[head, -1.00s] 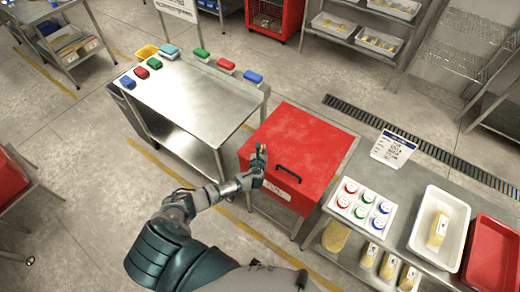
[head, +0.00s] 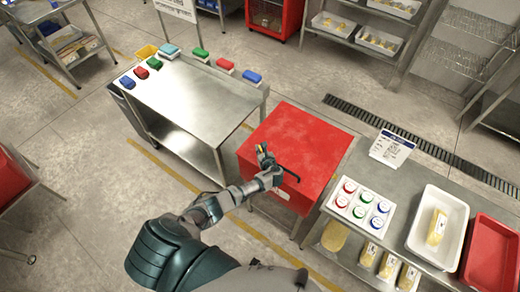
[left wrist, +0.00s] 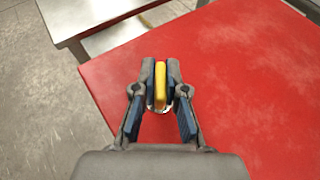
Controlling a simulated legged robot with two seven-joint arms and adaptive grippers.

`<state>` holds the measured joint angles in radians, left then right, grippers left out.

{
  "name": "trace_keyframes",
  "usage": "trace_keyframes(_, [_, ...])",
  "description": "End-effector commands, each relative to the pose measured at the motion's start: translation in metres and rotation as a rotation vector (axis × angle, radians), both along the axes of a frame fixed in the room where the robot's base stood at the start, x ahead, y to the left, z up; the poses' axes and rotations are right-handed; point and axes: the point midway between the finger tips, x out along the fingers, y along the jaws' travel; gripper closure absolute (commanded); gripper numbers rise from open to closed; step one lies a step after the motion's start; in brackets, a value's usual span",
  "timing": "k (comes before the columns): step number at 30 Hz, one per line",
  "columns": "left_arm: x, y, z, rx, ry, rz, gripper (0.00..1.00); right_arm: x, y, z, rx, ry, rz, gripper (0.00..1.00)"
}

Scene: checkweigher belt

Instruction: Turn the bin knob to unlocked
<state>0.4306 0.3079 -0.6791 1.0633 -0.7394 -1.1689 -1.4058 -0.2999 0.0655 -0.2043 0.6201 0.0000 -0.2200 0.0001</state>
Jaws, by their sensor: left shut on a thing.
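The bin (head: 305,137) is a red box with a flat red lid and a dark handle (head: 290,173) at its front edge. The bin knob (left wrist: 160,86) shows in the left wrist view as a yellow bar over a pale round base, near the bin's edge. My left gripper (left wrist: 160,82) is shut on the knob, with one finger on each side of the yellow bar. In the head view my left gripper (head: 264,156) is at the bin's front left and hides most of the knob. The knob's markings cannot be read. My right gripper is not in view.
A steel table (head: 190,95) with several coloured brushes stands left of the bin. A steel bench (head: 345,215) on the right holds a white rack of coloured pucks (head: 360,206), a white tray (head: 459,215) and a red tray (head: 485,245).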

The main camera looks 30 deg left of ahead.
Motion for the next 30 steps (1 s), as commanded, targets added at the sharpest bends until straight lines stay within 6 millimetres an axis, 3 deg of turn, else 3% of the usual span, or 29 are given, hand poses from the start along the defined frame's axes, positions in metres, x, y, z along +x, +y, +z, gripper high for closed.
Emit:
trace_keyframes(10, [-0.001,-0.001,-0.002,0.000,0.003,0.114,1.00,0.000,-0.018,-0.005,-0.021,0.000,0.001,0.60])
trace_keyframes(23, [-0.001,-0.001,-0.002,-0.002,0.003,0.125,1.00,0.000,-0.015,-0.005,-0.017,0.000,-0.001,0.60])
trace_keyframes(24, [-0.001,-0.001,-0.002,-0.002,0.003,0.125,0.84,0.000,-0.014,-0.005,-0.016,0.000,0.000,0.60])
trace_keyframes(27, [-0.001,-0.001,-0.001,-0.001,0.002,0.124,0.64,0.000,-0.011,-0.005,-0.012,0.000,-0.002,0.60])
trace_keyframes(30, [-0.001,0.000,-0.001,0.000,0.001,0.124,0.64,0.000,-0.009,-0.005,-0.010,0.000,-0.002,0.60])
